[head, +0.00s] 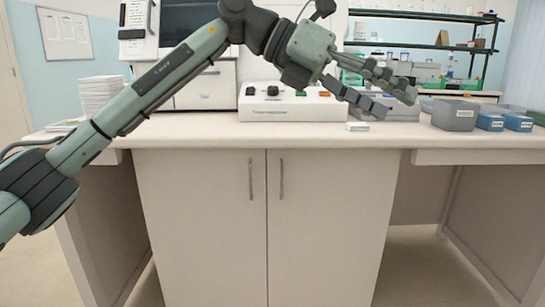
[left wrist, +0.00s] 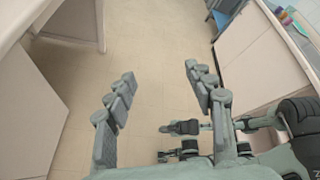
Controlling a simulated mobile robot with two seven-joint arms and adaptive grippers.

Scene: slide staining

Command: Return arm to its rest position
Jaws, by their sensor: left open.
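My left arm reaches in from the left across the head view, above the bench. Its gripper (head: 395,103) hangs in the air above the bench top, right of the white device, with its fingers apart and nothing between them.
A white device (head: 290,108) with knobs stands on the bench (head: 205,133) behind my left gripper. A small white block (head: 357,126) lies near the bench's front edge. A grey bin (head: 454,115) and blue boxes (head: 489,122) stand at right, a paper stack (head: 101,95) at left.

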